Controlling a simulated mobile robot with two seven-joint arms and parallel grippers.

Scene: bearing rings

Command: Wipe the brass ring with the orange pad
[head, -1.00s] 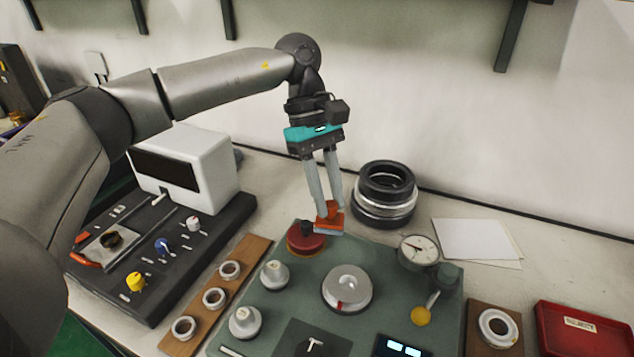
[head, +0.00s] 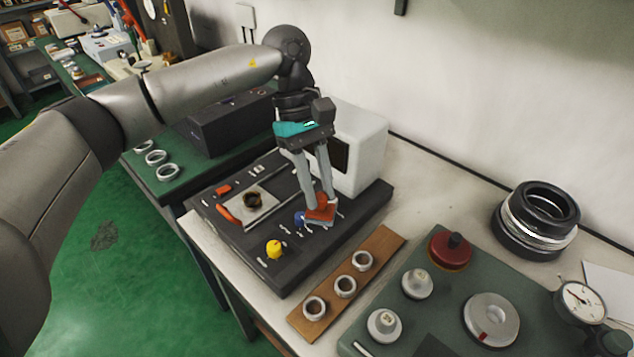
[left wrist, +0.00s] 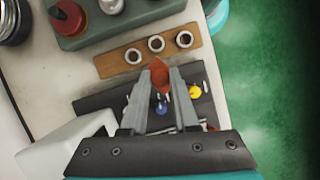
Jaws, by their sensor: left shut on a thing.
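My left gripper (head: 321,203) is shut on the orange pad (head: 322,214) and holds it above the right part of the black bench unit. In the left wrist view the orange pad (left wrist: 159,75) shows between the fingertips of the gripper (left wrist: 160,92). A dark, brownish ring (head: 252,201), which looks like the brass ring, lies on a pale square plate in the black unit, left of the pad and apart from it. I cannot make out this ring in the left wrist view. My right gripper is not in view.
The black unit (head: 290,277) carries a yellow knob (head: 274,249), a blue knob and an orange handle (head: 228,215). A white box (head: 358,150) stands behind. A wooden strip (head: 325,309) with three pale rings lies to the right, beside a green panel (head: 440,300).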

